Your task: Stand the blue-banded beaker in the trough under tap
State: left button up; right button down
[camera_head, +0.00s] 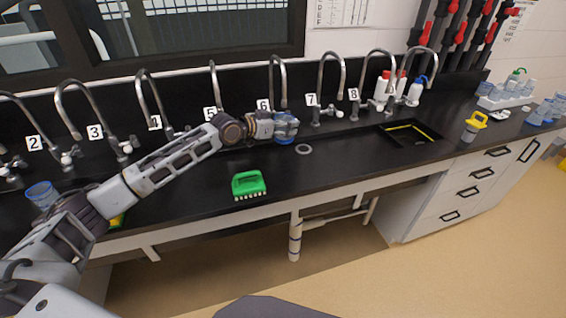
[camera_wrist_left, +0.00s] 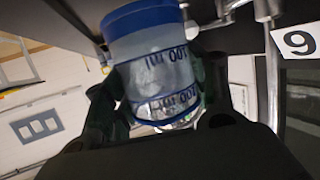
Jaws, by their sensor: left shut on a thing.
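My left gripper (camera_head: 286,128) is shut on the blue-banded beaker (camera_head: 284,139), a clear cup, in front of the tap (camera_head: 277,80) with tag 6. In the left wrist view the beaker (camera_wrist_left: 152,75) sits between the dark fingers, with a broad blue band and blue volume marks. Its lettering and the nearby tag (camera_wrist_left: 299,41) both appear upside down, so the beaker looks roughly upright. Whether its base touches anything is hidden. The trough (camera_head: 340,138) is a dark strip along the row of taps. My right gripper is not in view.
A green brush (camera_head: 248,185) lies near the bench's front edge. A grey ring (camera_head: 304,149) lies right of the gripper. Other numbered taps stand on both sides. A sink (camera_head: 411,134), bottles (camera_head: 415,91) and a yellow-topped container (camera_head: 473,128) are right.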

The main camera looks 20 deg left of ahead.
pick_arm(q)
jog(key=shift+f, duration=2.5)
jog(key=shift+f, duration=2.5)
jog(key=shift+f+b, duration=0.15)
jog(key=shift+b, duration=0.2)
jog(key=o, duration=0.9)
